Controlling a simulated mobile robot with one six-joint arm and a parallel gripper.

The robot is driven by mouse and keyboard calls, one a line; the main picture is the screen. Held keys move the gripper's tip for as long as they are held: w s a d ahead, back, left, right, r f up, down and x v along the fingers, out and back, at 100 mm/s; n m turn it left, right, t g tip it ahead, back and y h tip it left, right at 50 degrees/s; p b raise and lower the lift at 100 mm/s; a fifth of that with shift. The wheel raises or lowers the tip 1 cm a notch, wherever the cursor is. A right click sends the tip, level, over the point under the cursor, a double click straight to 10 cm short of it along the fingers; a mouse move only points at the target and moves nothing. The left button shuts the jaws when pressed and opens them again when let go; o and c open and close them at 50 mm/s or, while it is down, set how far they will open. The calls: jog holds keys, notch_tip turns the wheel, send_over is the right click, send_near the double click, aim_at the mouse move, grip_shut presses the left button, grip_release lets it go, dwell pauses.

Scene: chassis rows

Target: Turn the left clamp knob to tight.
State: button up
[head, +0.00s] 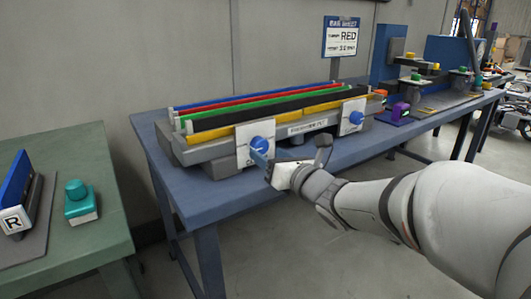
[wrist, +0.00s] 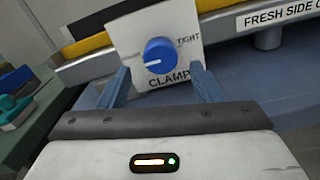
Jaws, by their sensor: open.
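The left clamp knob (head: 259,144) is a round blue knob on a white plate at the front of the fixture on the blue bench. In the wrist view, the knob (wrist: 160,54) sits above the word CLAMP, with TIGHT printed at its upper right. A white mark on the knob points to the lower left, away from TIGHT. My gripper (head: 264,161) is in front of the plate. In the wrist view, my gripper (wrist: 161,70) is open, with one blue finger on each side of the knob and no visible contact.
The right clamp knob (head: 355,117) is on a similar plate further along. The fixture (head: 210,150) holds colored strips. A green table (head: 70,245) stands at left with a teal button box (head: 80,203). A sign (head: 340,37) stands behind. Floor is free in front of the bench.

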aim_at(262, 150)
jog(key=shift+x, duration=1.5)
jog(key=shift+c, duration=0.3)
jog(key=c, duration=0.9)
